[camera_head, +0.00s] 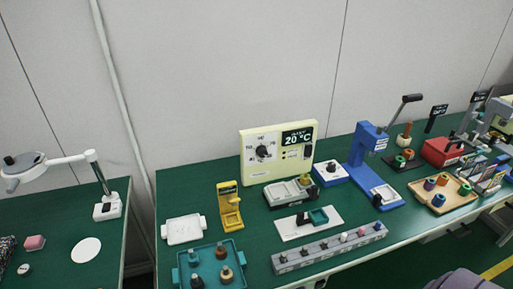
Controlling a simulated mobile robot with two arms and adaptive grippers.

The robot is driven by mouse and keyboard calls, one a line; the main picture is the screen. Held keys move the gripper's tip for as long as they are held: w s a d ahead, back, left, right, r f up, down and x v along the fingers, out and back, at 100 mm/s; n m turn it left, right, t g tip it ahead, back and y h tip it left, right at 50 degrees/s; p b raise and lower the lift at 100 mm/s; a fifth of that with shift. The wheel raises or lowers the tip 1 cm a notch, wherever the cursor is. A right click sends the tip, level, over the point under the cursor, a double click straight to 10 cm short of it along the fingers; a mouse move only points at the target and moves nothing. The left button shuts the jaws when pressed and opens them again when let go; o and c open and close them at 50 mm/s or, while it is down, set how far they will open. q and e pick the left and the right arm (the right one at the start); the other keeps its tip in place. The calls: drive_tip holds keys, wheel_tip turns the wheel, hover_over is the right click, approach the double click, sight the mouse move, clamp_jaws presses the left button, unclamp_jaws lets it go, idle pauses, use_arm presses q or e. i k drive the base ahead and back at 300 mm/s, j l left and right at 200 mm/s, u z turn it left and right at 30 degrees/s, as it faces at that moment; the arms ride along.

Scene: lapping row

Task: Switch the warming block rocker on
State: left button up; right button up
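The cream control panel (278,176) stands upright at the back of the green bench, against the wall. It carries a round black dial (263,152) on its left half and a dark display (297,137) reading 20 °C at its upper right. A small dark rocker-like switch (307,151) sits below the display, near the panel's right edge; its position is too small to tell. A grey block unit (290,191) with an olive-yellow piece on it stands just in front of the panel. Neither of my grippers is in view.
A blue and white box (330,173) with a dark knob and a blue lever press (363,147) stand right of the panel. A yellow stand (229,207), a teal tray (234,248) and a long grey rack (330,249) lie in front.

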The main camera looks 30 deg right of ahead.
sight(309, 149)
drive_tip(key=z, duration=1.35)
drive_tip(key=l, duration=0.1)
